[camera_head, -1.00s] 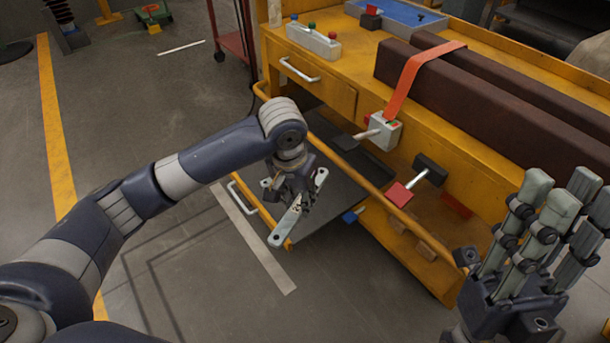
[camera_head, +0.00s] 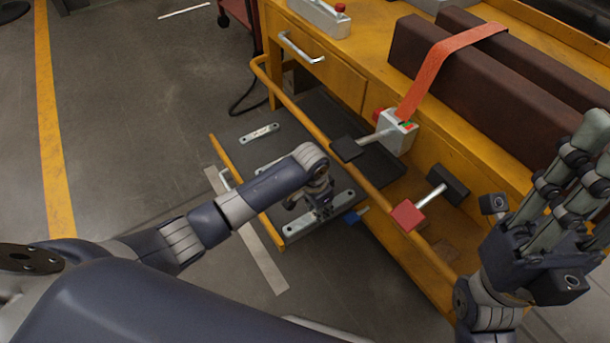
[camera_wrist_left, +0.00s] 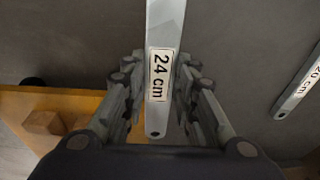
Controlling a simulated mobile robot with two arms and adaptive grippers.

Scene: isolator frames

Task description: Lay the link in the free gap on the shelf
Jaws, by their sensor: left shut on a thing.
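The link (camera_head: 293,229) is a flat light-grey metal bar with holed ends. It reads "24 cm" in the left wrist view (camera_wrist_left: 158,112). My left gripper (camera_head: 319,206) is shut around its middle, over the near part of the dark grey shelf (camera_head: 229,131); I cannot tell whether the link touches the shelf. A shorter link (camera_head: 259,132) lies at the shelf's far end. Another link (camera_head: 264,167) lies between them, partly hidden by my left arm; a link marked "20 cm" (camera_wrist_left: 300,90) shows in the wrist view. My right gripper (camera_head: 545,215) is open and empty at the right.
A yellow rail (camera_head: 305,125) runs along the cart above the shelf. Wooden blocks (camera_wrist_left: 42,122) sit at lower left in the wrist view.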

